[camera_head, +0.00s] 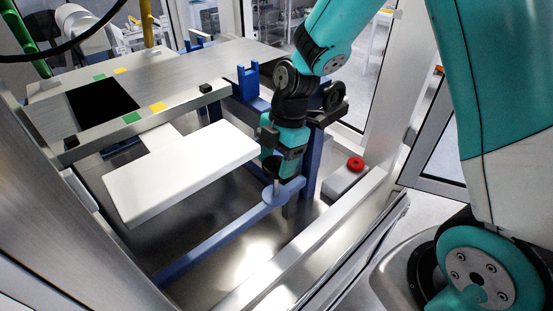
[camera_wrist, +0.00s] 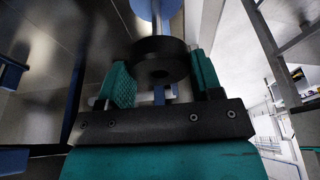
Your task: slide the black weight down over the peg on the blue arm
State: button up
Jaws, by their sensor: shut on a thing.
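The black weight (camera_wrist: 160,47) is a thick dark ring with a centre hole, held between the teal fingertips of my gripper (camera_wrist: 163,78) in the wrist view. In the head view my gripper (camera_head: 276,160) points down, and the weight (camera_head: 274,168) shows as a dark shape at its tips. The pale metal peg (camera_head: 276,187) stands on the round end of the blue arm (camera_head: 222,234), just below the weight. In the wrist view the blue end (camera_wrist: 143,8) lies beyond the weight, roughly in line with it. I cannot tell whether the peg's tip is inside the hole.
A white slab (camera_head: 180,172) lies left of my gripper. A blue upright frame (camera_head: 312,158) stands close behind and to the right. A red button (camera_head: 355,164) sits on a grey box at right. The metal floor around the blue arm is clear.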

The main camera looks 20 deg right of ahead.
aim_at(277, 194)
jog(key=shift+f+b, duration=3.35)
jog(key=shift+f, duration=0.65)
jog(key=o, duration=1.3)
jog(key=shift+c, duration=0.2)
jog(key=shift+r, duration=0.15)
jog(key=b+v, duration=0.2)
jog(key=v, duration=1.5)
jog(key=s+a+m, duration=0.3)
jog(key=s+m, duration=0.2)
jog(key=s, duration=0.1)
jog(key=s+a+f+m, duration=0.1)
jog(key=s+a+m, duration=0.2)
jog(key=s, duration=0.4)
jog(key=s+a+m+t+y, duration=0.1)
jog(key=s+a+m, duration=0.2)
jog(key=s+m, duration=0.3)
jog(key=shift+s+f+m, duration=0.3)
jog(key=shift+s, duration=0.25)
